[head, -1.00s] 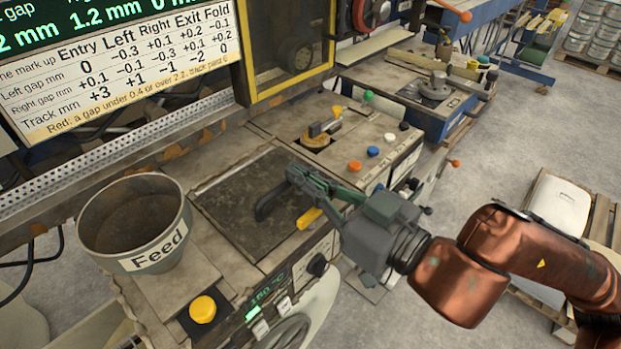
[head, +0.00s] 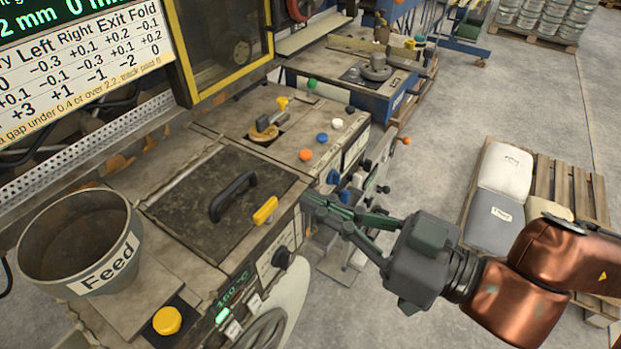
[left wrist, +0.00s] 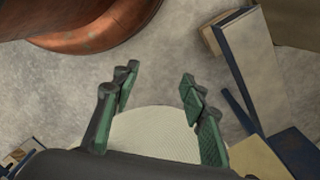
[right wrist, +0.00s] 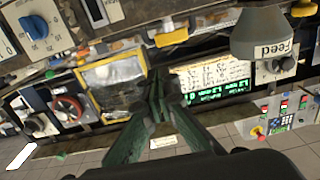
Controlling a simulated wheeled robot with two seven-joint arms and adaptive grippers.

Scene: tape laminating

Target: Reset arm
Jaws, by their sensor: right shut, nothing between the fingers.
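My right gripper (head: 312,203) is shut and empty. In the head view its fingertips are just right of the machine's front edge, close to the yellow lever (head: 265,211) but apart from it. In the right wrist view its green fingers (right wrist: 158,85) come together in front of the machine panels. The dark lid (head: 200,225) lies flat on the machine with its black handle (head: 233,197), clear of the gripper. My left gripper (left wrist: 158,90) is out of the head view; in the left wrist view its fingers stand apart with nothing held.
The Feed hopper (head: 78,240) and a yellow button (head: 167,320) are at the left. Orange, blue and white knobs (head: 322,138) line the machine's edge. A pallet with sacks (head: 500,180) stands at the right. Open floor (head: 440,140) lies between.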

